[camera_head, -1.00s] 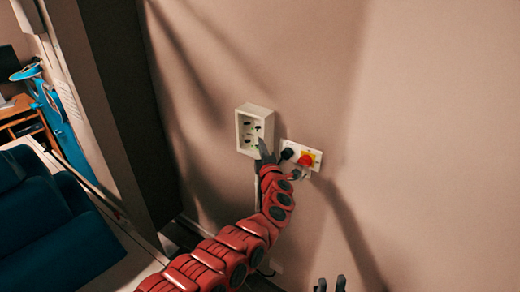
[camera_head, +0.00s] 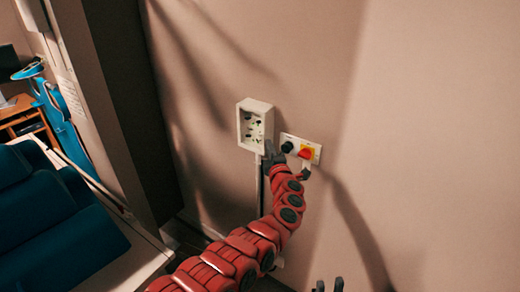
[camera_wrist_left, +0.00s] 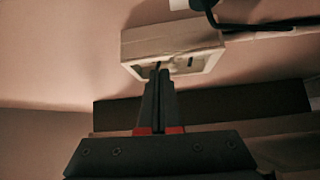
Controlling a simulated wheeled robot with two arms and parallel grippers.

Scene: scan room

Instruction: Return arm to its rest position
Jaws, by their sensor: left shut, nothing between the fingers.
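My left arm, red and segmented, reaches up from the bottom of the head view. Its left gripper (camera_head: 269,150) is shut and empty, just below the white wall box (camera_head: 256,103). In the left wrist view the closed dark fingers (camera_wrist_left: 157,75) point at the box (camera_wrist_left: 170,45), overlapping its lower edge; I cannot tell if they touch. My right gripper (camera_head: 329,286) shows only as two dark fingertips, spread apart, at the bottom edge of the head view.
A blue padded seat or bed (camera_head: 55,215) lies at lower left, beside a dark column (camera_head: 125,100). The wall at right is bare.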

